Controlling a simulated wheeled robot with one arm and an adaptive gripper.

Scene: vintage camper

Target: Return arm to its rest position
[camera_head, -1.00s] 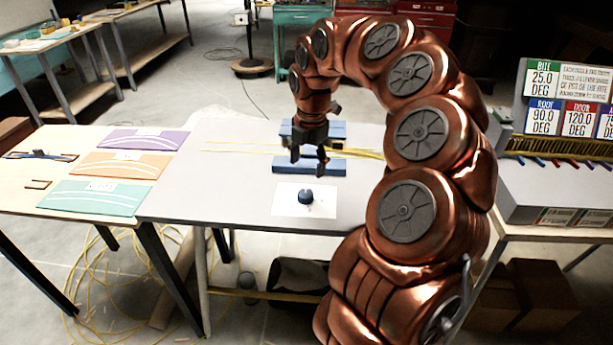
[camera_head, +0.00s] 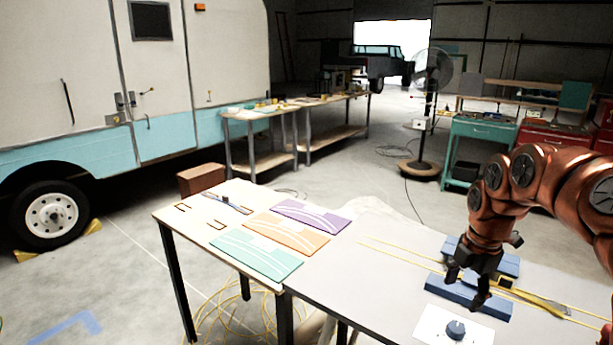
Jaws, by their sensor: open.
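My copper-coloured arm comes in from the right edge in the head view and curves over the grey table (camera_head: 385,298). My gripper (camera_head: 468,292) points down and is open, with its dark fingers apart. It is over a blue block fixture (camera_head: 468,297) that has yellow strips (camera_head: 540,303) running through it. I cannot tell whether the fingers touch the fixture. A dark round knob (camera_head: 456,328) sits on a white sheet (camera_head: 432,326) in front of the fixture. Part of my arm is cut off by the right edge.
A wooden table (camera_head: 172,212) adjoins at left, with purple (camera_head: 310,217), orange (camera_head: 288,233) and green (camera_head: 250,255) panels. A white and teal camper (camera_head: 165,80) stands behind left. A fan (camera_head: 432,85) and teal cart (camera_head: 481,130) stand at the back. Open floor lies between.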

